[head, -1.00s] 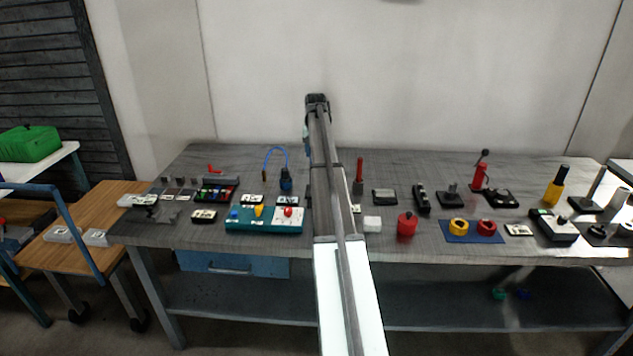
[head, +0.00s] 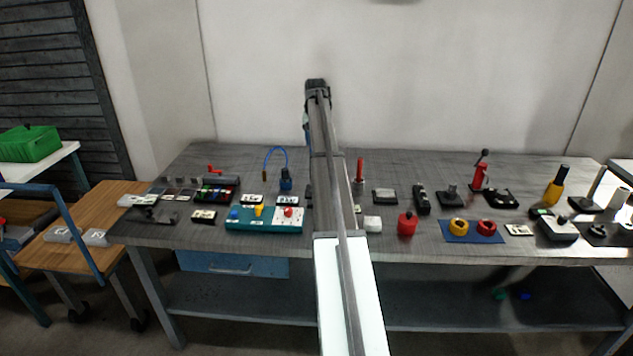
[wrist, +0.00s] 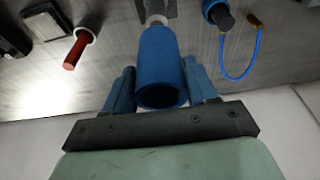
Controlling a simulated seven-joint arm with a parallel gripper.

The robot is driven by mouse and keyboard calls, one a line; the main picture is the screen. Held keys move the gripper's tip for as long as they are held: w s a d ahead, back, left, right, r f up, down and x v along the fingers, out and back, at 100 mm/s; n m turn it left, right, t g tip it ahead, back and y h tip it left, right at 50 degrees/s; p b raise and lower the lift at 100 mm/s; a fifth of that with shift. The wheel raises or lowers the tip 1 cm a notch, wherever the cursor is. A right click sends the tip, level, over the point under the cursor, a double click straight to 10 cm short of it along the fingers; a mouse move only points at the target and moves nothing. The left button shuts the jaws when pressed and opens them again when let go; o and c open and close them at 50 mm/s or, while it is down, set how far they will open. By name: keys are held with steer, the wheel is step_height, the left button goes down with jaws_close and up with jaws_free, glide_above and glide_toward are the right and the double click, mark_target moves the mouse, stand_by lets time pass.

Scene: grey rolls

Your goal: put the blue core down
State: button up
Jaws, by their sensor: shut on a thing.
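In the wrist view, the blue core (wrist: 160,50) is a hollow blue cylinder with its open end toward the camera. My gripper (wrist: 158,72) is shut on it, with one blue finger on each side. A pale round piece and a grey part (wrist: 155,12) show just beyond the core's far end; I cannot tell whether they touch it. In the head view, my gripper is high above the back of the bench (head: 345,242), mostly hidden by my arm. A blue sliver (head: 306,127) shows left of the arm, either core or finger.
A red-handled upright piece (head: 360,172) stands right of my arm. A blue bottle-like piece (head: 286,180) with a looped blue cable stands left. The wall rises behind.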

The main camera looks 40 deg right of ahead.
steer(key=shift+r, duration=0.35)
steer(key=s+a+f, duration=0.4)
steer(key=s+a, duration=0.2)
steer(key=s, duration=0.3)
steer(key=s+a+f, duration=0.3)
steer(key=s+a, duration=0.2)
steer(key=s, duration=0.4)
steer(key=shift+f, duration=5)
steer(key=shift+f, duration=0.15)
steer(key=o, duration=0.8)
steer(key=shift+o, duration=0.2)
steer(key=v, duration=1.2)
